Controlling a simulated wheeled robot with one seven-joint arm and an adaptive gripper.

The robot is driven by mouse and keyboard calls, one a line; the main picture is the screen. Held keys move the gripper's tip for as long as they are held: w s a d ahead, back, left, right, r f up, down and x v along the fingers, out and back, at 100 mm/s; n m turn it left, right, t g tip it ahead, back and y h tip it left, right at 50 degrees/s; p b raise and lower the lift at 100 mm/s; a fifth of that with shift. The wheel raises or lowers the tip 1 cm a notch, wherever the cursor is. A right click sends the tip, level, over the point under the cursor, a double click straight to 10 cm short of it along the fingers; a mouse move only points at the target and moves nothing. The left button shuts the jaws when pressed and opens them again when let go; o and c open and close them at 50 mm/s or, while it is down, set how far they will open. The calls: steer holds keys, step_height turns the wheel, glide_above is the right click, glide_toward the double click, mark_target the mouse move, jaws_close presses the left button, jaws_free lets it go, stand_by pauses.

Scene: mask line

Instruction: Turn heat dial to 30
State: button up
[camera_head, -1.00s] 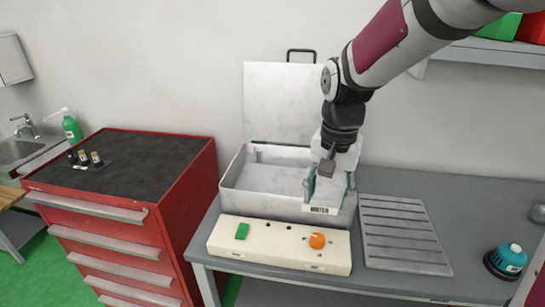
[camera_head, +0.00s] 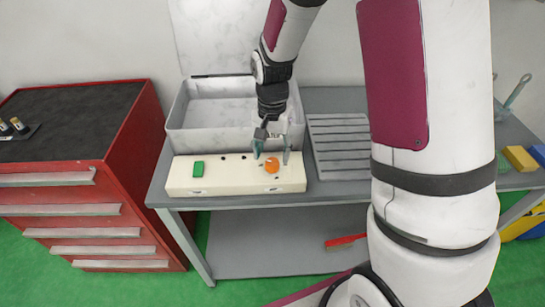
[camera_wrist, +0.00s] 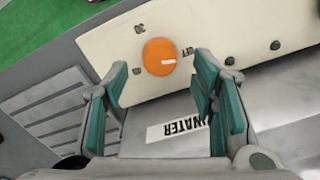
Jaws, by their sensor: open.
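The heat dial is an orange round knob (camera_head: 272,166) on the right part of a cream control panel (camera_head: 225,183). In the wrist view the orange knob (camera_wrist: 159,57) has a white pointer mark toward its right side, with small printed numbers around it, one of which looks like 30. My gripper (camera_head: 272,157) is just behind and above the knob in the head view. In the wrist view my gripper (camera_wrist: 160,85) is open, its two teal-padded fingers apart and empty, with the knob beyond the fingertips. I cannot tell whether either finger touches it.
A green switch (camera_head: 198,168) is on the panel's left. Behind the panel stands an open metal basin (camera_head: 180,112) labelled WATER. A ribbed grey plate (camera_head: 340,140) lies to the right. A red drawer cabinet (camera_head: 120,140) stands left of the bench.

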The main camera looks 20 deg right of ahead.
mark_target(272, 161)
steer(key=shift+f, duration=1.55)
steer(key=c, duration=1.1)
steer(key=shift+c, duration=0.2)
steer(key=shift+n, duration=0.3)
